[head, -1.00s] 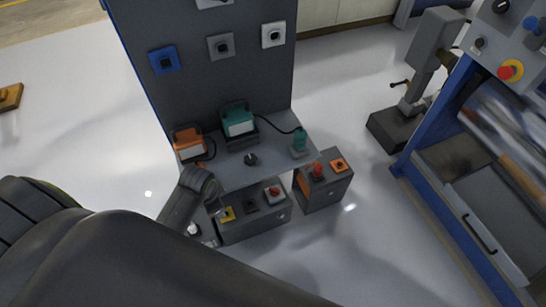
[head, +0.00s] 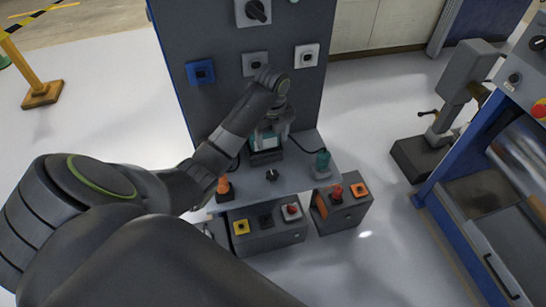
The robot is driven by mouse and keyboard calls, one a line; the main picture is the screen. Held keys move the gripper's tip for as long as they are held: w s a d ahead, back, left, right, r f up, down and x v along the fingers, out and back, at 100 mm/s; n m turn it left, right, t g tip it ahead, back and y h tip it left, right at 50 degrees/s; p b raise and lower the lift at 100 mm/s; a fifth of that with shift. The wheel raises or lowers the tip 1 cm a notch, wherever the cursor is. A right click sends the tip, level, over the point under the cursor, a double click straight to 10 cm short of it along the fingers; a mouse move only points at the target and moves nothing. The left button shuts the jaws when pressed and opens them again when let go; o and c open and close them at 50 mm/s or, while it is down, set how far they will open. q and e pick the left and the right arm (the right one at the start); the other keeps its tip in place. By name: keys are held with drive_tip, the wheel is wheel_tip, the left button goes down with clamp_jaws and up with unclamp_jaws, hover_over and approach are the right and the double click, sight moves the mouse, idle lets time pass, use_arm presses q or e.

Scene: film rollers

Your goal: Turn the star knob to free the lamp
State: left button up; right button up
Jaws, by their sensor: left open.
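The lamp, a teal work lamp with a pale face (head: 266,141), sits in a dark holder on the grey shelf (head: 300,178) against the upright panel. The black star knob (head: 272,175) stands on the shelf in front of the lamp. My left gripper (head: 275,123) is open and points down at the top of the lamp, with its fingers around or just above the lamp's upper part. I cannot tell whether they touch. The gripper hides the lamp's handle. My right gripper is not in view.
A teal plug (head: 322,162) stands right of the knob and an orange one (head: 223,186) left. Below are grey boxes with yellow (head: 241,227), red (head: 291,209) and orange (head: 360,190) parts. A press (head: 440,130) stands right.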

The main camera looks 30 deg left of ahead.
use_arm(q)
drive_tip(key=b, duration=1.1)
hover_over(273, 175)
wheel_tip(273, 175, down, 12)
drive_tip(key=shift+a+r, duration=0.1)
drive_tip(key=shift+r, duration=0.15)
drive_tip(key=shift+f, duration=2.85)
